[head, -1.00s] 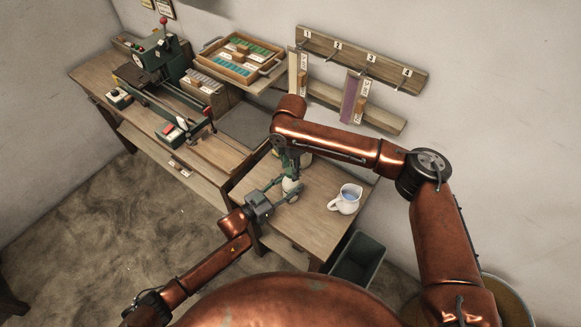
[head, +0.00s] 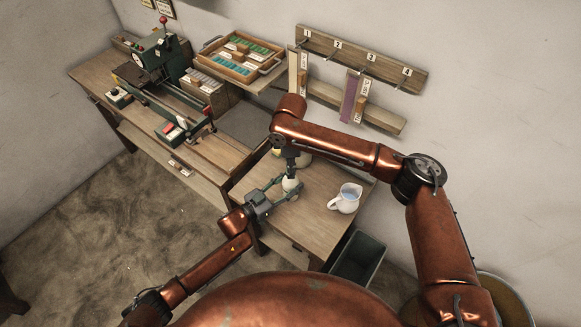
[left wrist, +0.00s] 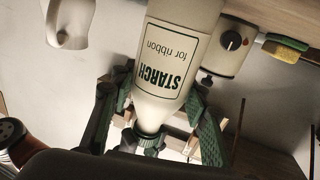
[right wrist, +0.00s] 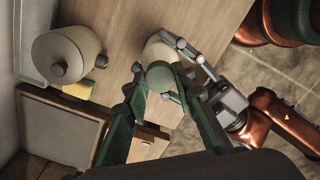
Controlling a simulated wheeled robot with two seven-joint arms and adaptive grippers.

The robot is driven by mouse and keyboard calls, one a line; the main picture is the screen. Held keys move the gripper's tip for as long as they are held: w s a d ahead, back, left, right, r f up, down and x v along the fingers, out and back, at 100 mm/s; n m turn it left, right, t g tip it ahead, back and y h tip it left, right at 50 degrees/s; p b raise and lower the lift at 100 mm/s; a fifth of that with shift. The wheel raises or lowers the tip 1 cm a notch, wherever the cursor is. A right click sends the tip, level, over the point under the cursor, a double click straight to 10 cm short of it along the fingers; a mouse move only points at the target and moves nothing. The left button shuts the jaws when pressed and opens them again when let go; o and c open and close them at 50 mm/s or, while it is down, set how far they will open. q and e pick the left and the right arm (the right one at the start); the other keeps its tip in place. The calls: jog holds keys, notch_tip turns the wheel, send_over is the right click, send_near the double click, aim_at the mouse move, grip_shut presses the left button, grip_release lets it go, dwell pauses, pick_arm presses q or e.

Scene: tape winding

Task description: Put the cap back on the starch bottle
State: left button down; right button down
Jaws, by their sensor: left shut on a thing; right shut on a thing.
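The white starch bottle (head: 290,185) stands upright over the small wooden table, and its label reads upside down in the left wrist view (left wrist: 178,45). My left gripper (head: 285,191) is shut on the bottle's body from the side. My right gripper (head: 291,171) is above the bottle, pointing down. It is shut on the round green cap (right wrist: 160,76), which is in line with the bottle in the right wrist view. In the left wrist view the cap (left wrist: 149,141) is at the bottle's neck. I cannot tell how tightly it sits.
A white jug (head: 346,198) of bluish liquid stands to the right on the table. A cream pot with a knob (right wrist: 68,55) is close behind the bottle. A dark bin (head: 358,258) is at the table's right. A machine (head: 160,62) and card tray (head: 240,58) are at the back left.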

jog(key=m, duration=0.4)
jog(key=shift+f, duration=0.1)
jog(key=m, duration=0.5)
jog(key=c, duration=1.6)
grip_release()
jog(key=shift+r, duration=2.35)
jog(key=shift+c, duration=0.4)
